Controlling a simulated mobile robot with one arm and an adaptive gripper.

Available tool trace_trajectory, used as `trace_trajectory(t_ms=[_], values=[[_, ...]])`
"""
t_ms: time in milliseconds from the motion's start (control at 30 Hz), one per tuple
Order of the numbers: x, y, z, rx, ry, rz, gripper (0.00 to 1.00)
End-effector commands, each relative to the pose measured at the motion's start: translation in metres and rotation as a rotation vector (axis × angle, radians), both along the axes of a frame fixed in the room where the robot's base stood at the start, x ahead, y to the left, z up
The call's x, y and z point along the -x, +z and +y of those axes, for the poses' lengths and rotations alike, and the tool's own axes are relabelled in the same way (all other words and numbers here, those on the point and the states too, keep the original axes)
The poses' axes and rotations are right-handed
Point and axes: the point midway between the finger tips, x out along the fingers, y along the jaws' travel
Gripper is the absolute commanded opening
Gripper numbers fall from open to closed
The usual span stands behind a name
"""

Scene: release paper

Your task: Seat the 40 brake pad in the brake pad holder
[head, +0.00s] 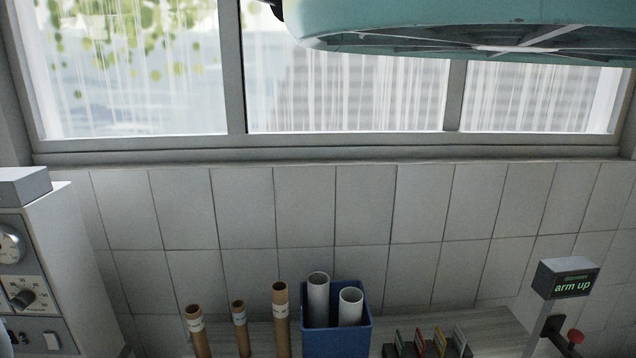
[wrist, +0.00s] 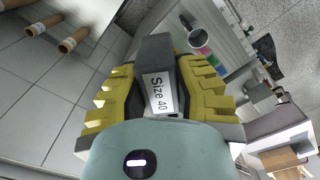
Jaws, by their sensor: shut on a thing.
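A dark grey block with a white "Size 40" label, the 40 brake pad (wrist: 155,55), is in the wrist view. My gripper (wrist: 157,82) has yellow, ridged fingers on both sides of it and is shut on it. The fingers cover its sides, and its lower end is hidden behind my gripper's pale green body. My gripper is not in the head view. I cannot make out the brake pad holder for certain in either view.
Several brown cardboard tubes (head: 281,320) stand left of a blue bin (head: 335,338) with two white tubes. A dark rack (head: 398,348) with coloured upright pieces is right of it. An "arm up" display (head: 567,283) stands farther right. A white machine (head: 60,255) is at left.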

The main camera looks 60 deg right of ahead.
Motion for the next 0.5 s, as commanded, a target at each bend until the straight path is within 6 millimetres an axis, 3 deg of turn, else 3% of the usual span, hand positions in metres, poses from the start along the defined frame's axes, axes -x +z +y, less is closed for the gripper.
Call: trace_trajectory(t_ms=[33, 100, 300, 500], values=[[0.000, 0.028, 0.001, 0.000, 0.002, -0.001, 0.00], [0.000, 0.046, 0.001, 0.000, 0.002, -0.001, 0.00], [0.000, 0.095, 0.002, 0.000, 0.003, -0.002, 0.00], [0.000, 0.130, 0.002, 0.000, 0.003, -0.002, 0.00]])
